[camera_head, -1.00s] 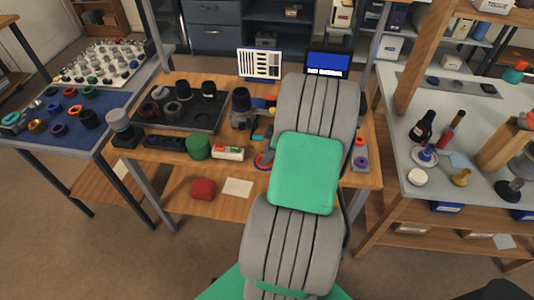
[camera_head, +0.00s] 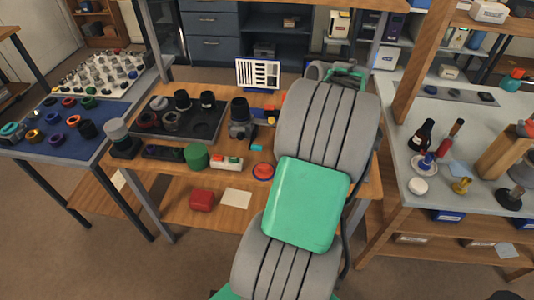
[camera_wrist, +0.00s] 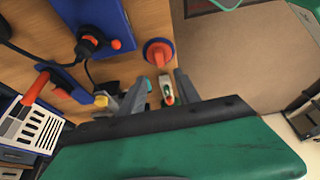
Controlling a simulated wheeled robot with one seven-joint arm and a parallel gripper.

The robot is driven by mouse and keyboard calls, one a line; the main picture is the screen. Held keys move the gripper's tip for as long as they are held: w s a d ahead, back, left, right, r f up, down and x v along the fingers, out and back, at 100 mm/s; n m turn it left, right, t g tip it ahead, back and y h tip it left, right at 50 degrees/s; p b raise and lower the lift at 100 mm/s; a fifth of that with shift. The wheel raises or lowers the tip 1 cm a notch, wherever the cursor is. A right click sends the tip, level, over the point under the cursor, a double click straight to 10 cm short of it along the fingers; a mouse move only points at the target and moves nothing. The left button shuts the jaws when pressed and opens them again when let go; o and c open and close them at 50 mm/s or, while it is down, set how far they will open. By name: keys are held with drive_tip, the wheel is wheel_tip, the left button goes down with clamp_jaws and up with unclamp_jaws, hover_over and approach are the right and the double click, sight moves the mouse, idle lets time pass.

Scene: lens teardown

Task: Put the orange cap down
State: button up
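The orange cap (camera_head: 263,171) lies at the front of the wooden workbench, on or in a blue round base whose rim shows around it. In the wrist view the orange cap (camera_wrist: 158,52) appears beyond my fingers, apart from them. My gripper (camera_wrist: 160,94) shows two grey fingers spread apart, with no held object visible between them. A white holder with green and orange parts (camera_wrist: 167,90) shows in the gap, farther off. In the head view my gripper is hidden behind my arm.
The white holder (camera_head: 227,163) and a green cylinder (camera_head: 196,156) stand left of the cap. A dark tray (camera_head: 203,132) with lens parts and a camera body (camera_head: 241,121) are behind. A red block (camera_head: 202,199) and a paper sheet (camera_head: 236,198) lie on the lower shelf.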

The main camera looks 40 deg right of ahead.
drive_tip(key=w+a+r+m+h, duration=0.1)
drive_tip(key=w+a+r+m, duration=0.15)
drive_tip(key=a, duration=0.65)
drive_tip(key=w+a+r+m, duration=0.1)
drive_tip(key=w+a+r, duration=0.15)
drive_tip(key=a, duration=0.55)
drive_tip(key=s+a+m+h, duration=0.1)
drive_tip(key=s+a+m, duration=0.3)
drive_tip(key=a, duration=1)
drive_tip(key=shift+s+f+h, duration=0.35)
drive_tip(key=shift+s+h, duration=0.05)
drive_tip(key=shift+s, duration=0.75)
